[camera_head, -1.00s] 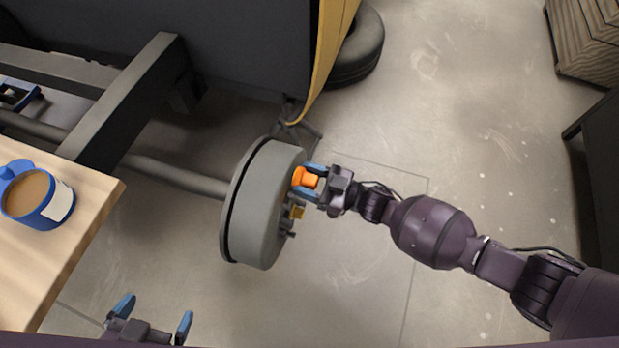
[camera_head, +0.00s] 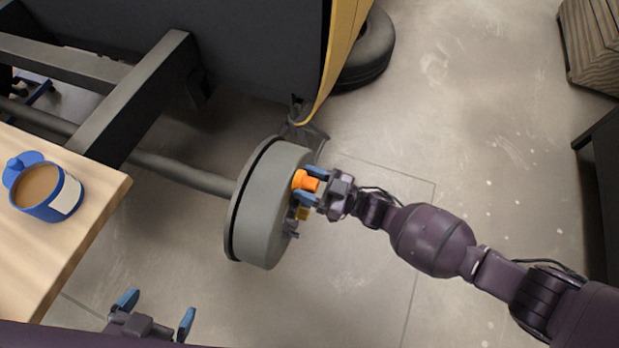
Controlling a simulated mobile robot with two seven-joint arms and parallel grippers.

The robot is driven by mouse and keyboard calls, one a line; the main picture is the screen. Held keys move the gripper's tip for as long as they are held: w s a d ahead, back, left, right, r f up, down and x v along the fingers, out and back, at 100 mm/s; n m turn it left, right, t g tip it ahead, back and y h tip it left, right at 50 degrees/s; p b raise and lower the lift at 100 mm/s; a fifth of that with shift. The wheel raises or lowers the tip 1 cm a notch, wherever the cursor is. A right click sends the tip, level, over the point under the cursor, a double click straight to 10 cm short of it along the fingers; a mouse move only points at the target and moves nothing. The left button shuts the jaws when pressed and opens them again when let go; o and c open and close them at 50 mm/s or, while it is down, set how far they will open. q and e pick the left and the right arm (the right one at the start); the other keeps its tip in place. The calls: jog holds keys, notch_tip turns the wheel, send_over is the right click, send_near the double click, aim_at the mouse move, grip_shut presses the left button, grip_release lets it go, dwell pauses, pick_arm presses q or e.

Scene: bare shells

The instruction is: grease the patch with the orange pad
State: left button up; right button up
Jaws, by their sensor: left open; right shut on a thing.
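The orange pad (camera_head: 306,182) is between the blue fingers of my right gripper (camera_head: 312,186), which is shut on it. The pad is at the right face of a grey drum (camera_head: 268,205) on an axle; I cannot tell whether it touches. The patch itself cannot be made out; that face is turned away and partly hidden by the gripper. A blue tin (camera_head: 66,196) of brown grease, with a white label, stands open on the wooden bench at the left. My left gripper (camera_head: 157,312) is open and empty at the bottom left, over the floor.
The wooden bench (camera_head: 50,250) has its right edge near my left gripper. A tyre (camera_head: 368,50) lies behind.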

aim_at(289, 191)
jog(key=s, duration=0.3)
jog(key=shift+a+r+p, duration=0.1)
jog(key=shift+a+p, duration=0.25)
jog(key=shift+a, duration=0.15)
jog(key=shift+w+d+b, duration=0.25)
jog(key=shift+w, duration=0.55)
jog(key=shift+w+d+b, duration=0.2)
jog(key=shift+w, duration=0.6)
jog(key=shift+w+d, duration=0.1)
jog(key=shift+w, duration=0.25)
jog(key=v, duration=0.6)
jog(key=shift+r+p, duration=0.25)
jog(key=shift+p, duration=0.15)
